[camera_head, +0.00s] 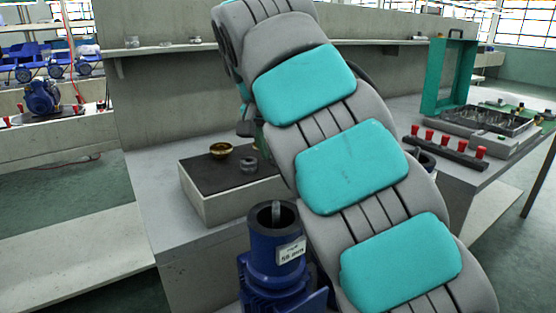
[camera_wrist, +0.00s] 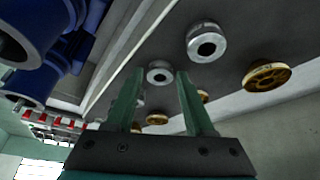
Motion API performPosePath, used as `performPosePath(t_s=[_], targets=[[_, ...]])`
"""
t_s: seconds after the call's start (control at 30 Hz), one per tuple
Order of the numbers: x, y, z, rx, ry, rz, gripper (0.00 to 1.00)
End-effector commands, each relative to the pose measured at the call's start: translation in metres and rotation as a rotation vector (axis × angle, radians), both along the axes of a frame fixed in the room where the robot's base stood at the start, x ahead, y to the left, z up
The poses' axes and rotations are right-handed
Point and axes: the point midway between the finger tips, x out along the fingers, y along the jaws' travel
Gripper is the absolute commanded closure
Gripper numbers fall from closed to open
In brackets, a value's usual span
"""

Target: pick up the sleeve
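Two silver metal rings with dark bores, which look like sleeves, show in the wrist view. One silver ring (camera_wrist: 160,73) appears between my fingertips, and the other silver ring (camera_wrist: 207,43) is up and to the right, clear of the fingers. My gripper (camera_wrist: 160,76) is open, its two green fingers apart with nothing clamped. I cannot tell whether the fingers reach around the near ring or stop short of it. In the head view a silver ring (camera_head: 248,164) sits on the dark-topped block (camera_head: 203,175); my arm hides most of the gripper.
A brass flanged part (camera_head: 221,150) stands left of the silver ring; a brass part (camera_wrist: 267,76) shows in the wrist view. A blue pump (camera_head: 275,250) labelled 58 mm stands in front of the block. Red-topped pegs (camera_head: 445,147) and a teal-lidded case (camera_head: 490,120) are right.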

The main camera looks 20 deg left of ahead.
Motion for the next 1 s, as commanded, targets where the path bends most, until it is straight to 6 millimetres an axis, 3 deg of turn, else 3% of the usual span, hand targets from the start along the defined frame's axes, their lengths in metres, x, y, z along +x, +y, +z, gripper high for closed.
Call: performPosePath(t_s=[0.03, 0.47, 1.0], targets=[[0.0, 0.0, 0.0, 0.0, 0.0, 0.0, 0.53], [0.0, 0.0, 0.0, 0.0, 0.0, 0.0, 1.0], [-0.0015, -0.0036, 0.0039, 0.0, -0.001, 0.0, 1.0]])
